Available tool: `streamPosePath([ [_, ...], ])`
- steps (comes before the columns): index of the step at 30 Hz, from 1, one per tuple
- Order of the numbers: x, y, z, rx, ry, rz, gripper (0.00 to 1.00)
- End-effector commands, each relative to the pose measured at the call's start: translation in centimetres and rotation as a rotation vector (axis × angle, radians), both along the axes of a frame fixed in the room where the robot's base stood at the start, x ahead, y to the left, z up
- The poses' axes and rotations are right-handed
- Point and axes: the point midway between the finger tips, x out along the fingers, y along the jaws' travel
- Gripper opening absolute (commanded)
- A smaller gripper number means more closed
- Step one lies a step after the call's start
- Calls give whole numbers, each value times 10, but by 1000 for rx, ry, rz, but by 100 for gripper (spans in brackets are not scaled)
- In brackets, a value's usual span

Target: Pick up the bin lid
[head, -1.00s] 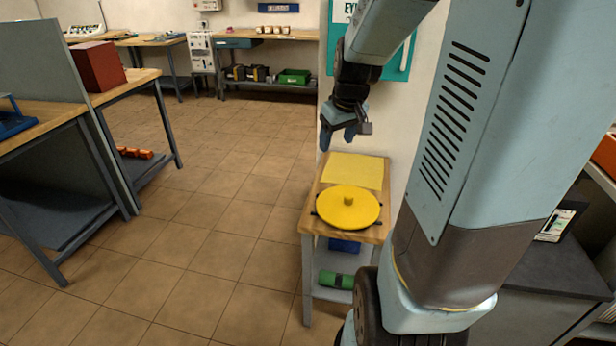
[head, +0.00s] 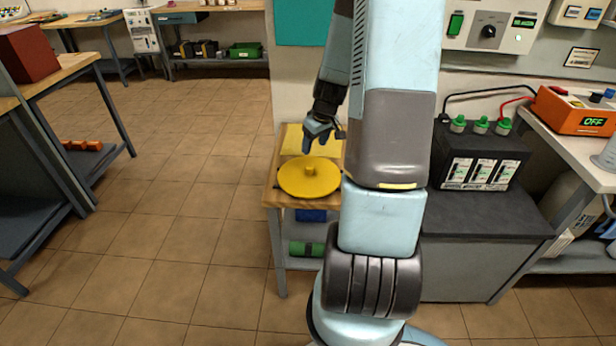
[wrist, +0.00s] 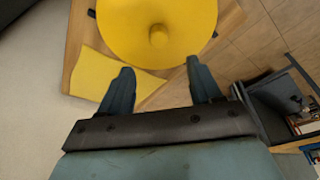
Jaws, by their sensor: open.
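The bin lid (head: 309,177) is a round yellow disc with a small knob in its middle. It lies flat on a small wooden-topped stand (head: 271,196). My gripper (head: 313,148) is open and empty, above the far part of the lid in the head view. In the wrist view the lid (wrist: 130,30) fills the top, its knob (wrist: 158,36) ahead of and between my open fingers (wrist: 157,84). I see no contact with the knob. My arm hides the right side of the stand in the head view.
A yellow sheet (head: 292,140) lies on the stand behind the lid. The lower shelf holds a green roll (head: 306,249) and a blue item (head: 311,215). A black battery (head: 484,156) with green caps stands on a bench at right. The floor left of the stand is clear.

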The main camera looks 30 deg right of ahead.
Motion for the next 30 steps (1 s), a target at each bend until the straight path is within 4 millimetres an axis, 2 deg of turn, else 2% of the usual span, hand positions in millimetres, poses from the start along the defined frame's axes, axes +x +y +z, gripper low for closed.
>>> streamPosePath([
  [3, 4, 1, -17, 3, 4, 0, 64],
  [12, 14, 3, -53, 2, 1, 0, 64],
  [23, 19, 4, -71, 1, 2, 0, 64],
  [30, 25, 4, -99, 3, 4, 0, 64],
])
